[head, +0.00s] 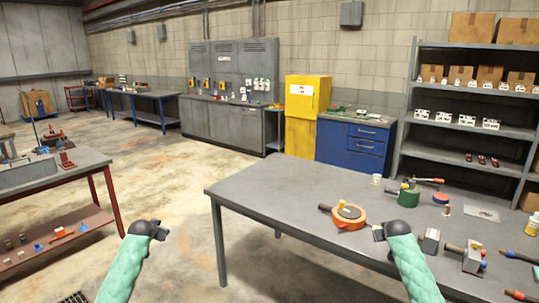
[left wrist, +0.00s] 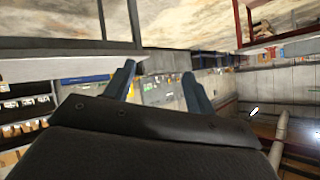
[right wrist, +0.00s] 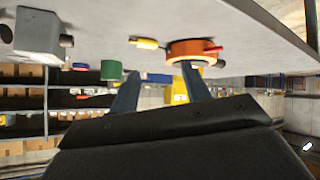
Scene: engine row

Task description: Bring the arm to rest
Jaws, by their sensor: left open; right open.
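My left gripper (head: 160,229) is at the lower left of the head view, over the floor and left of the grey table. In the left wrist view its two fingers (left wrist: 160,85) are apart with nothing between them. My right gripper (head: 378,233) is at the table's front edge, below the orange round tool. In the right wrist view its fingers (right wrist: 160,88) are apart and empty. The orange round tool (head: 349,218) lies on the grey table (head: 270,180); it also shows in the right wrist view (right wrist: 190,50), beyond the fingertips.
A green cylinder (head: 408,197), a grey block-shaped tool (head: 472,258) and other small items lie on the table's right side. A red-legged bench (head: 85,165) stands at left. A shelf (head: 470,90), blue drawers (head: 352,145) and a yellow cabinet (head: 305,110) stand behind. Open floor lies between bench and table.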

